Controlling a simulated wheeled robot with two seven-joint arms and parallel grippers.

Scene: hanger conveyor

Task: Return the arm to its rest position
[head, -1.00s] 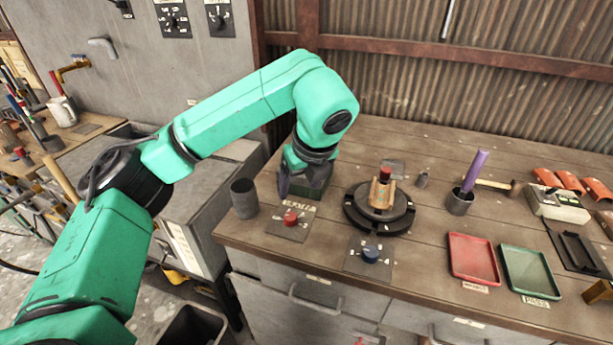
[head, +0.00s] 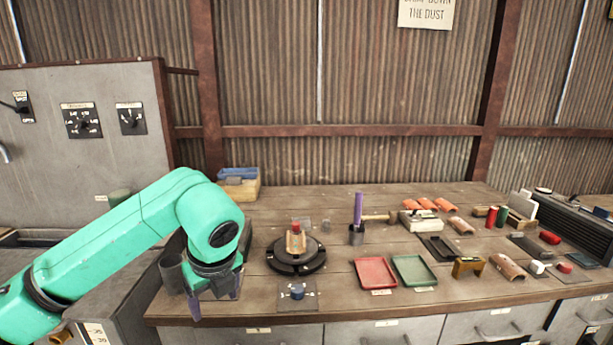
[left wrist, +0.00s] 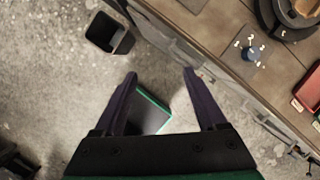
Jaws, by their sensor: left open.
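My left arm (head: 150,220) is green and comes in from the left in the head view. Its gripper (head: 215,303) points down at the left front corner of the workbench. In the left wrist view the two dark fingers of the left gripper (left wrist: 160,82) stand wide apart with nothing between them. Below them is the grey floor (left wrist: 55,60), with the bench front to the right. My right gripper is in neither view.
The wooden workbench (head: 340,262) carries a dark turntable (head: 290,264) holding a fixture, a blue knob panel (head: 297,292), a red tray (head: 376,274) and a green tray (head: 414,271). A dark open bin (left wrist: 107,36) stands on the floor.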

